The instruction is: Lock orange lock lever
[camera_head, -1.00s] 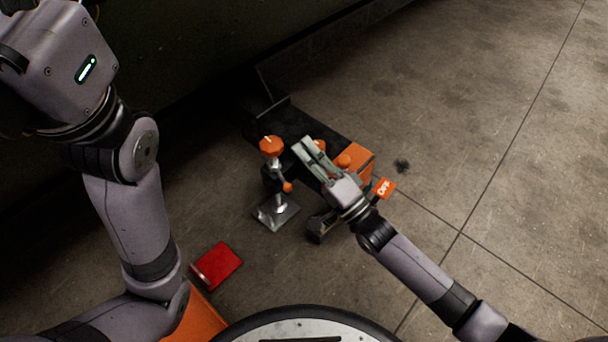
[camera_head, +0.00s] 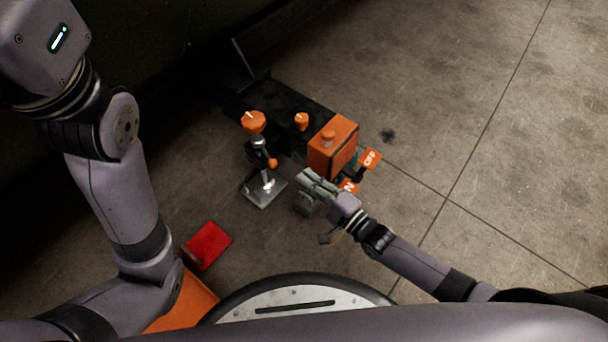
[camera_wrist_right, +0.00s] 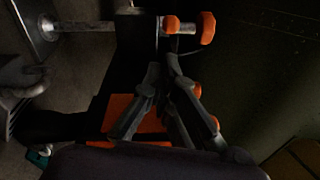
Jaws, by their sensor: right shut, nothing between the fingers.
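A metal post (camera_head: 264,178) stands upright on a square plate. It has an orange knob (camera_head: 253,121) on top and a small orange tip (camera_head: 272,163) on its side. Both orange parts also show at the top of the right wrist view, the larger knob (camera_wrist_right: 207,28) and the smaller tip (camera_wrist_right: 171,24). Which orange part is the lock lever I cannot tell. My right gripper (camera_head: 304,178) is shut and empty, right of the post and in front of the orange box (camera_head: 331,150). Its fingers (camera_wrist_right: 160,70) point toward the post in the wrist view. My left gripper is out of frame.
A dark bench (camera_head: 280,113) carries the orange box and a smaller orange knob (camera_head: 301,121). A red block (camera_head: 207,246) lies on the floor at left. Floor at right is clear.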

